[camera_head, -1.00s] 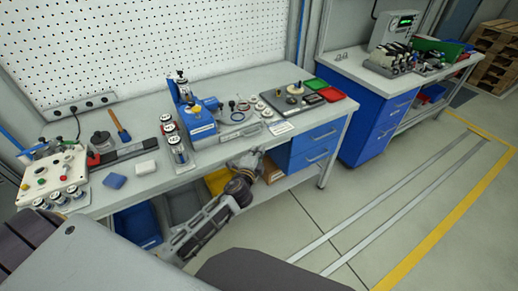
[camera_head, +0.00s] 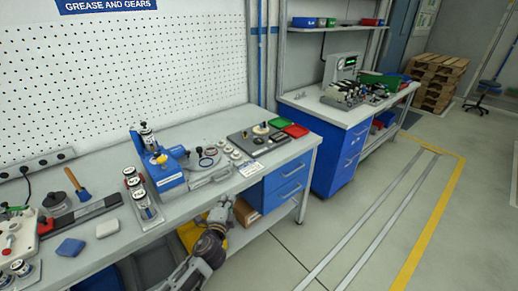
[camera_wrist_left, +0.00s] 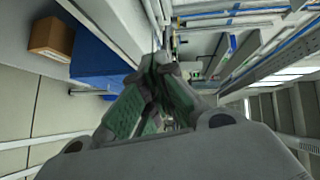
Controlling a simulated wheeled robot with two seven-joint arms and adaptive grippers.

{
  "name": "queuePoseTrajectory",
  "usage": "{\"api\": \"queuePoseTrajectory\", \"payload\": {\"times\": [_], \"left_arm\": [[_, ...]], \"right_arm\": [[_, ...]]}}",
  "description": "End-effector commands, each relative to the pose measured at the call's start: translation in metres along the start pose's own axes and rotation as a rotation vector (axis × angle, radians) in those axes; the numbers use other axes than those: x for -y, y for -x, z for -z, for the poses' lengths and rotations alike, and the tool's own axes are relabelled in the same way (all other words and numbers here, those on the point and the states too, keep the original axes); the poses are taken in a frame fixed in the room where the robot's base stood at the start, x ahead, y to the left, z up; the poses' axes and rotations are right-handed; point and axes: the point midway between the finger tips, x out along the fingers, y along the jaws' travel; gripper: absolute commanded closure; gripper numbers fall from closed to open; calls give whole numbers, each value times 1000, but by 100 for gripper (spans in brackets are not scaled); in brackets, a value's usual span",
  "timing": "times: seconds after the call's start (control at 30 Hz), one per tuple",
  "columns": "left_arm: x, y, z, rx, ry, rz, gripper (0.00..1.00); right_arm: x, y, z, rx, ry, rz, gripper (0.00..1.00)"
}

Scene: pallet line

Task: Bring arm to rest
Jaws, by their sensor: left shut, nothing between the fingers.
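My left arm rises from the bottom of the head view, and my left gripper (camera_head: 225,207) is at the front edge of the grey workbench (camera_head: 215,203), left of its blue drawers (camera_head: 287,187). In the left wrist view the green-padded fingers (camera_wrist_left: 155,75) meet at the tips, shut and empty. Part of the gripper's outline is hard to separate from the bench edge behind it. My right gripper is in neither view.
A blue fixture (camera_head: 165,172) and a grey tray with jars (camera_head: 147,207) stand on the bench. Green (camera_head: 278,124) and red (camera_head: 296,131) trays lie at its right end. A cardboard box (camera_head: 246,212) sits below. The floor (camera_head: 350,215) at right is clear.

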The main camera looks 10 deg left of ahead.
Motion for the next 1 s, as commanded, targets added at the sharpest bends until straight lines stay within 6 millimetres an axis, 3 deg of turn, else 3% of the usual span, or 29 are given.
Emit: {"api": "queuePoseTrajectory", "payload": {"times": [0.37,0.47,0.77,1.0], "left_arm": [[0,0,10,-45,113,-3,100],[-12,-1,13,-67,176,-31,100],[-97,-8,-4,-59,330,-190,100],[-190,-2,-36,6,454,-344,100]], "right_arm": [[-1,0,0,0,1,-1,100],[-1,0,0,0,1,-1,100],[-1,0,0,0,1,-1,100],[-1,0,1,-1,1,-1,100]]}}
